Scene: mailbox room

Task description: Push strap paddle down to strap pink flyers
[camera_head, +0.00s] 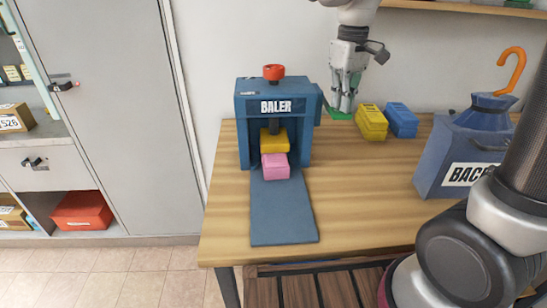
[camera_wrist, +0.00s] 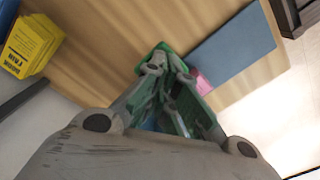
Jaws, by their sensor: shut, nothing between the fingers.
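The blue baler (camera_head: 246,125) stands on the wooden table. The pink flyers (camera_head: 275,168) sit at its mouth, below and in front of a yellow block (camera_head: 273,141). A bit of the pink flyers (camera_wrist: 204,85) shows behind the fingers.
A yellow stack (camera_head: 371,122) and a blue stack (camera_head: 401,120) stand right of my gripper. A blue bag-like box (camera_head: 447,165) with an orange hook (camera_head: 513,66) is farther right. A dark blue mat (camera_head: 283,213) lies before the baler. The table's front middle is clear.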

